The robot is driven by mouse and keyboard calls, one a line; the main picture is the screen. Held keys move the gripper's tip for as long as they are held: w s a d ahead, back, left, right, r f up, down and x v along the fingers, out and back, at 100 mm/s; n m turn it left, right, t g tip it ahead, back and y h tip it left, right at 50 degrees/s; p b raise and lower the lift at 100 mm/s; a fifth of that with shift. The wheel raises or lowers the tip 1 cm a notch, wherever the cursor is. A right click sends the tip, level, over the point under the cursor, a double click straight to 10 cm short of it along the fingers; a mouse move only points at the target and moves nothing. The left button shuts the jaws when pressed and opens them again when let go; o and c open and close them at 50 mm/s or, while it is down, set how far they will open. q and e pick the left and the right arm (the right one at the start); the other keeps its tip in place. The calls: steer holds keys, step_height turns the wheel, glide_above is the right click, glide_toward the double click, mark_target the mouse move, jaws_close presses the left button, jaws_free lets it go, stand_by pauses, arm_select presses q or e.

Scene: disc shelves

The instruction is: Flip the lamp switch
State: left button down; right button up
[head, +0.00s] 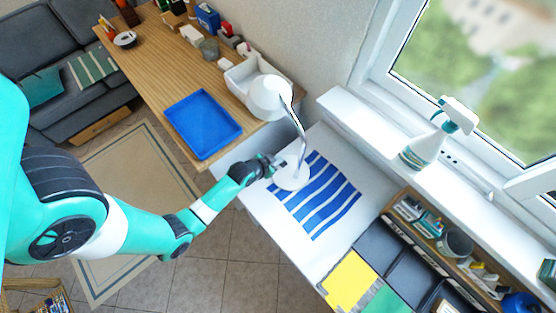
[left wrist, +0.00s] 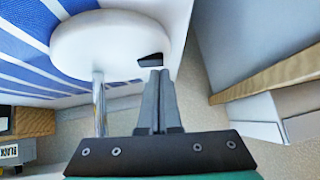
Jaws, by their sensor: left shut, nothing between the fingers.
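A white desk lamp (head: 270,97) with a round head and a bent metal stem stands on the white surface, its round base (head: 291,178) on a blue-striped cloth (head: 318,203). The left wrist view shows the base as a white disc (left wrist: 95,42) with the metal stem (left wrist: 99,105) joined to it. A small black switch (left wrist: 150,60) sits at the disc's edge. My left gripper (head: 273,164) is shut and empty beside the base. In the left wrist view its fingertips (left wrist: 158,73) are right at the switch; I cannot tell whether they touch. My right gripper is not in view.
A blue tray (head: 203,124) and a white bin (head: 240,77) lie on the wooden table behind. A spray bottle (head: 425,145) stands on the windowsill at the right. Dark trays (head: 378,247) and a wooden organiser (head: 470,262) fill the lower right.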

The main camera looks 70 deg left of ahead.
arm_select(q)
steer(key=shift+a+f, duration=0.1)
steer(key=shift+f, duration=0.15)
steer(key=shift+s+a+f, duration=0.1)
steer(key=shift+f, duration=0.2)
steer(key=shift+d+r, duration=0.1)
steer(key=shift+d, duration=0.2)
steer(key=shift+w+d, duration=0.3)
steer(key=shift+d, duration=0.2)
